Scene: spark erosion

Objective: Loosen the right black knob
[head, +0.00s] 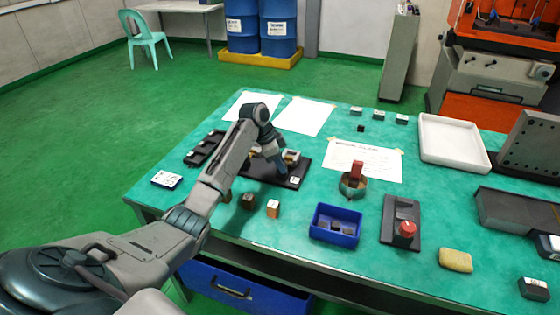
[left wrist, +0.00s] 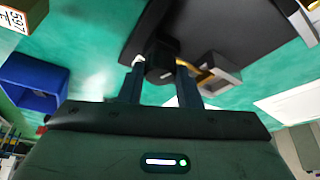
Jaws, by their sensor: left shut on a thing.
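A black fixture plate (head: 262,172) lies on the green table and carries small metal and brass clamp pieces (head: 291,157). My left gripper (head: 277,166) reaches down over the plate from the left. In the left wrist view the fingers of my left gripper (left wrist: 160,85) stand on either side of a black knob (left wrist: 160,60), shut on it. A brass and grey clamp piece (left wrist: 215,72) is just right of the knob there. In the head view the gripper hides the knob, so I cannot tell whether it is the right one. My right gripper is not in view.
A blue bin (head: 336,222) and a black unit with a red knob (head: 401,222) are to the right. A metal cup with a red-handled tool (head: 354,184) stands nearby. White sheets (head: 303,116) lie behind.

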